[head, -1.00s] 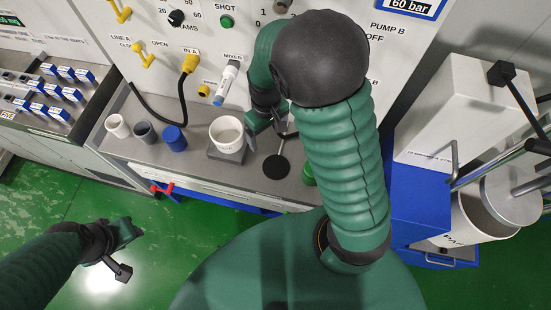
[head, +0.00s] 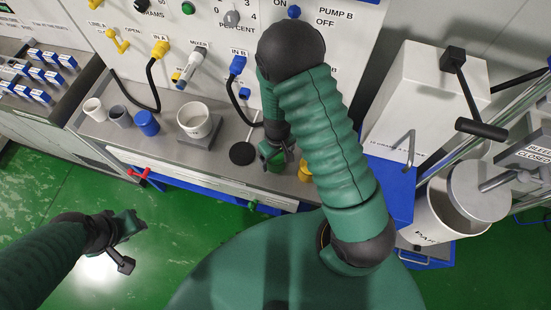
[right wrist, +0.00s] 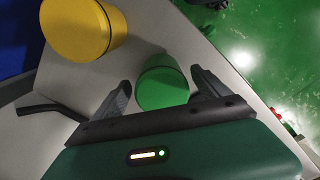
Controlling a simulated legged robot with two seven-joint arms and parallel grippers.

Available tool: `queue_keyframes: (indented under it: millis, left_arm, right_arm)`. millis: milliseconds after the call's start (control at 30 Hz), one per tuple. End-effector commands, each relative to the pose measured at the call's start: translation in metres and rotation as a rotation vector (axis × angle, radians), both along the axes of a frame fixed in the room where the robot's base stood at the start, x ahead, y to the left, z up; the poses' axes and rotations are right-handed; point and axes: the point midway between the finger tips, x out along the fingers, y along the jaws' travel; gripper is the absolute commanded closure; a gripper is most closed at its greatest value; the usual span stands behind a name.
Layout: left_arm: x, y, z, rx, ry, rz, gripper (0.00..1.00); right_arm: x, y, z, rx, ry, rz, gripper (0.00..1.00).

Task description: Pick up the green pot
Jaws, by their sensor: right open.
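The green pot (right wrist: 162,88) stands on the grey bench top between the two spread fingers of my right gripper (right wrist: 161,80) in the right wrist view. The gripper is open, and I cannot tell if either finger touches the pot. In the head view my right gripper (head: 277,152) is over the green pot (head: 275,167), which is partly hidden by it. My left gripper (head: 132,244) hangs over the green floor at the left, away from the bench; its jaw opening is unclear.
A yellow pot (right wrist: 85,30) stands close to the green pot. A white cup (head: 194,122) sits on a grey block, with blue (head: 147,123), grey and white pots to its left. A black disc (head: 242,153) lies left of my right gripper. Panel cables hang behind.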

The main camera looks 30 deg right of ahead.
Motion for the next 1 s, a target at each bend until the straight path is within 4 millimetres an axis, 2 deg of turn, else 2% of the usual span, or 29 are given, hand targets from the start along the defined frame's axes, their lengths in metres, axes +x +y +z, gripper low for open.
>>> queue_keyframes:
  millis: [100,333,900,933,1000]
  left_arm:
    - [0.000,0.000,0.000,0.000,0.000,-0.001,0.64]
    - [0.000,0.000,0.000,0.000,0.001,-0.001,0.64]
    - [0.000,0.000,0.000,0.000,0.000,-0.001,0.64]
    - [0.000,0.000,0.000,0.000,0.000,-0.001,0.64]
    - [0.000,0.000,-0.001,0.000,0.000,-0.001,0.64]
  right_arm:
    - [0.001,0.002,-0.017,-0.001,0.002,0.000,0.14]
    - [0.002,0.006,-0.019,-0.005,-0.001,0.002,0.14]
    - [0.002,0.002,-0.020,-0.002,0.000,0.001,0.87]
    - [0.002,0.003,-0.020,-0.002,0.000,0.001,0.91]
    - [0.002,0.003,-0.020,-0.004,0.001,0.001,0.91]
